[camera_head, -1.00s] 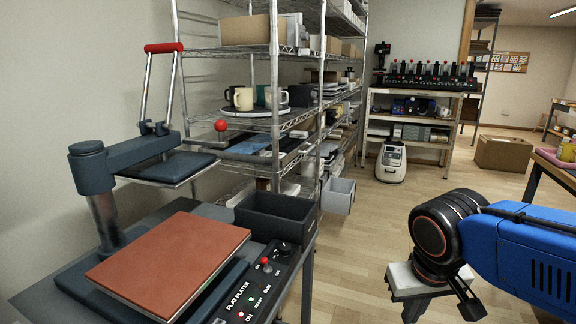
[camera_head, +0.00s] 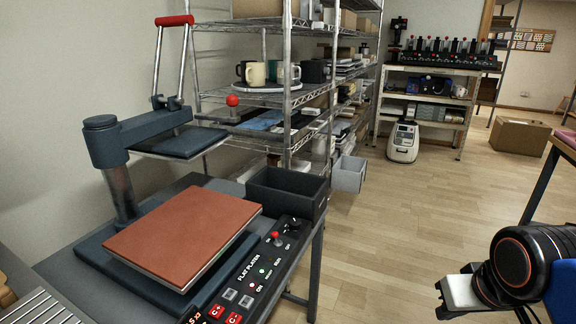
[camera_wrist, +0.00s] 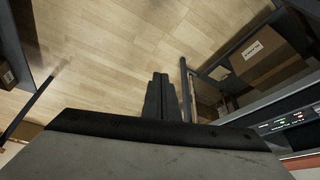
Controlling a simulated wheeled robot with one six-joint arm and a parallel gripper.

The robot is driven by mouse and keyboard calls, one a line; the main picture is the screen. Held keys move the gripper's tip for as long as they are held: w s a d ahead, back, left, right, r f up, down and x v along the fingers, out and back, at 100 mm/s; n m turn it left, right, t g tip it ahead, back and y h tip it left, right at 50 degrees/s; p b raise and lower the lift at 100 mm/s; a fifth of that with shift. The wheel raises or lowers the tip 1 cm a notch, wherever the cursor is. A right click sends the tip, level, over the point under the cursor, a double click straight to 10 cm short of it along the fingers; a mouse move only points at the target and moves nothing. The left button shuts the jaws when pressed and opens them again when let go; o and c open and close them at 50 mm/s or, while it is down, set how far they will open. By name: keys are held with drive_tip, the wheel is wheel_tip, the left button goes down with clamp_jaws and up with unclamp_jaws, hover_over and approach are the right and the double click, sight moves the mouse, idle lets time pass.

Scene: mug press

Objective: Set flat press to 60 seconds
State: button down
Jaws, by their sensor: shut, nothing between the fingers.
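The flat press stands at the left in the head view, with a red-brown platen (camera_head: 185,238) and a raised upper plate (camera_head: 178,143) swung up behind it. Its red-topped lever handle (camera_head: 174,21) points up. The black control panel (camera_head: 244,282) at its right edge carries a black dial (camera_head: 293,225), a red knob (camera_head: 274,236), small lights and red and grey buttons. The dial's setting is too small to read. My gripper shows in the wrist view (camera_wrist: 160,80), shut and empty over the floor. My arm is at the lower right in the head view, well apart from the press.
A dark bin (camera_head: 285,192) stands behind the panel. A wire shelf (camera_head: 290,100) with mugs is beyond it. Open wood floor (camera_head: 390,240) lies between the press and my arm. The wrist view shows a boxed shelf (camera_wrist: 262,57) and a lit panel (camera_wrist: 290,120) at the right.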

drive_tip(key=w+a+r+n+g, duration=0.2)
drive_tip(key=w+a+r+n, duration=0.35)
drive_tip(key=a+n, duration=0.2)
wheel_tip(320, 180, up, 8)
drive_tip(key=n+g, duration=0.3)
drive_tip(key=n, duration=2.1)
hover_over(245, 301)
drive_tip(key=shift+r, duration=0.2)
wheel_tip(245, 301, down, 14)
drive_tip(key=shift+f, duration=0.1)
